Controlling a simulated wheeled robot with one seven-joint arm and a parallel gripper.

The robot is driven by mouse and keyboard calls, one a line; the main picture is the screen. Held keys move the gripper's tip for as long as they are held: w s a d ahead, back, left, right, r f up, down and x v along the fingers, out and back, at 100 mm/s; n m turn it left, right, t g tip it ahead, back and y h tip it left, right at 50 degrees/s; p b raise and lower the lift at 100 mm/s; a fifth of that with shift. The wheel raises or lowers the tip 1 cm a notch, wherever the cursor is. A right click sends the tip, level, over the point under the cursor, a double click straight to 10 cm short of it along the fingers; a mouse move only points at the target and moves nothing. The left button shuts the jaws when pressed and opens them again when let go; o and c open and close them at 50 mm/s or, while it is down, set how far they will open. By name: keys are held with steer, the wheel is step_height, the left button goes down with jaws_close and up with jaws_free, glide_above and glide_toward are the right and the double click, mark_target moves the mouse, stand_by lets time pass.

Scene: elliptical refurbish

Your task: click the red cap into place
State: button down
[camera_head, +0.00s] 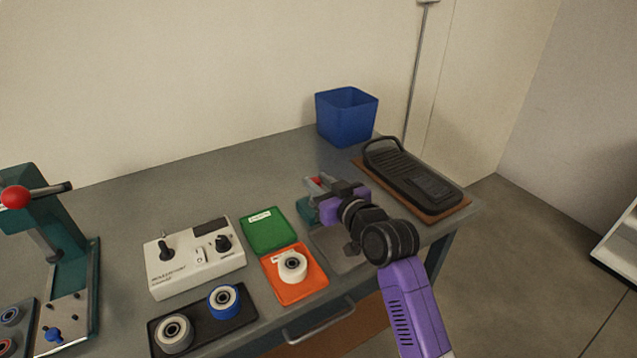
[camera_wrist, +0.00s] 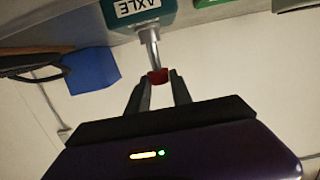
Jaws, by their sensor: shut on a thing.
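The red cap (camera_wrist: 157,76) is between the two fingertips of my gripper (camera_wrist: 158,82) in the wrist view. The gripper is shut on it. The cap lies at the end of a grey metal axle (camera_wrist: 150,50), which comes out of a teal block (camera_wrist: 140,12) labelled AXLE. Cap and axle end look in line and touching; I cannot tell whether the cap is fully seated. In the head view, my gripper (camera_head: 321,187) is beside the teal block (camera_head: 307,210), with a bit of the red cap (camera_head: 316,181) showing. My arm hides part of the block and its base.
A blue bin (camera_head: 346,118) and a black device on a brown board (camera_head: 415,185) stand behind and to the right. Green (camera_head: 265,231) and orange (camera_head: 297,285) trays, a white control box (camera_head: 195,258) and a black wheel tray (camera_head: 205,325) are to the left. The back-left tabletop is clear.

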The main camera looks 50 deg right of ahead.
steer(key=shift+f, duration=0.4)
stand_by(0.3)
steer(key=c, duration=1.1)
jaws_free()
steer(key=shift+o, duration=0.2)
steer(key=shift+s, duration=0.1)
steer(key=b+v, duration=0.1)
steer(key=v, duration=0.6)
steer(key=shift+s+a, duration=0.15)
steer(key=shift+s, duration=0.15)
